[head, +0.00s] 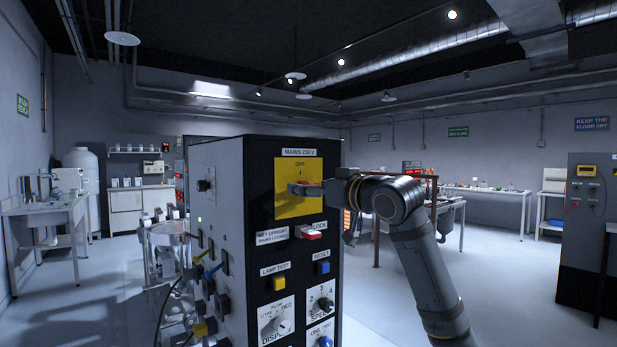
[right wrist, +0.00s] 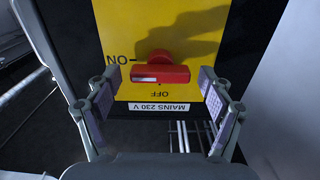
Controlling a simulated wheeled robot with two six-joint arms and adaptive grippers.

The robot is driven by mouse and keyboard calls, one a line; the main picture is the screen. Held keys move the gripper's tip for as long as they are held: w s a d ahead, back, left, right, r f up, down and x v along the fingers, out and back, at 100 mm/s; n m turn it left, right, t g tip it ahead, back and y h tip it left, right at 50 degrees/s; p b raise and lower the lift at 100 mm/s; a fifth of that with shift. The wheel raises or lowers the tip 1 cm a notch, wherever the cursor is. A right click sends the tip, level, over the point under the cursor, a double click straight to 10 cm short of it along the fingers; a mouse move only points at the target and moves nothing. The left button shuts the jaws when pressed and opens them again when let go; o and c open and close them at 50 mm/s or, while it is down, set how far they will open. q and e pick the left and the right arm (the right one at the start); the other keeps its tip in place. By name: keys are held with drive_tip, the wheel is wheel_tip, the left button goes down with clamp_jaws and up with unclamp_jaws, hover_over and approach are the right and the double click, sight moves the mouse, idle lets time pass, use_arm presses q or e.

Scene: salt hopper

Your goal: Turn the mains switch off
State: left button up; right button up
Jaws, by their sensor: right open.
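The mains switch is a red rotary handle on a yellow plate (head: 299,207) under a "MAINS 230 V" label, high on the black front of a cabinet. My right gripper (head: 296,188) is in front of the plate and hides the handle in the head view. In the right wrist view its open fingers (right wrist: 160,108) stand either side of the handle, apart from it. My left gripper is not in view.
Below the plate are a red-and-white lock piece (head: 312,233), a yellow lamp test button (head: 278,283), a blue reset button (head: 323,268) and several knobs. Levers and cables stick out of the cabinet's left side. Open floor lies to the right.

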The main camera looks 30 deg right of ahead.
drive_tip(key=shift+w, duration=0.55)
drive_tip(key=shift+c, duration=1.6)
drive_tip(key=c, duration=0.8)
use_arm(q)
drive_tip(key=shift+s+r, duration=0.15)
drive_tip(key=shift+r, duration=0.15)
use_arm(e)
drive_tip(key=shift+c, duration=0.2)
